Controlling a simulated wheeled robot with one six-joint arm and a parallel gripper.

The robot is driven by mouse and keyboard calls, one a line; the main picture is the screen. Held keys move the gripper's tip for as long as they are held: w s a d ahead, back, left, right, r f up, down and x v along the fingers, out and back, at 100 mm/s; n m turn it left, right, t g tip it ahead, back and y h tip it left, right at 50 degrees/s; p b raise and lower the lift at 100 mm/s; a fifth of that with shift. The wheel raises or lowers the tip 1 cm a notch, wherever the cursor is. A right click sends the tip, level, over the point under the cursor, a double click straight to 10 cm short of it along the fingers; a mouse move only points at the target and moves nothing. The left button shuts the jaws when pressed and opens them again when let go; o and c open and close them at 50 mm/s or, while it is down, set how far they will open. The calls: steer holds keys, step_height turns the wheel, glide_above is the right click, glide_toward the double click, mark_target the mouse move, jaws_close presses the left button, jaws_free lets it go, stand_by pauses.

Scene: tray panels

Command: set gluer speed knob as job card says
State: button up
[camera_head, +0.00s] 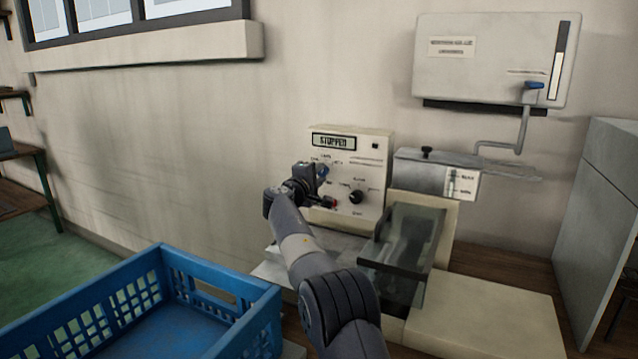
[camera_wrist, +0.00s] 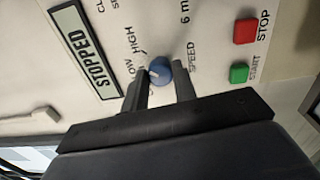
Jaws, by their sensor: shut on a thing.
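The gluer's cream control panel (camera_head: 375,160) stands against the wall, and its display (camera_head: 334,142) reads STOPPED. The blue speed knob (camera_wrist: 159,70) sits between the words LOW, HIGH and SPEED in the wrist view. A pale mark shows on its face, partly between the fingers; its exact setting is hard to read. My gripper (camera_wrist: 161,82) is shut on the knob, one dark finger on each side. I cannot make out a job card.
A green START button (camera_wrist: 239,73) and a red STOP button (camera_wrist: 246,31) are close to the knob. A black knob (camera_head: 356,197) is lower on the panel. A clear guard (camera_head: 400,255) stands in front right. A blue crate (camera_head: 215,285) is at lower left.

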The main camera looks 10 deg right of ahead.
steer(key=shift+f+m+b, duration=0.1)
steer(key=shift+m+b, duration=0.3)
steer(key=shift+m, duration=0.5)
steer(key=o, duration=1)
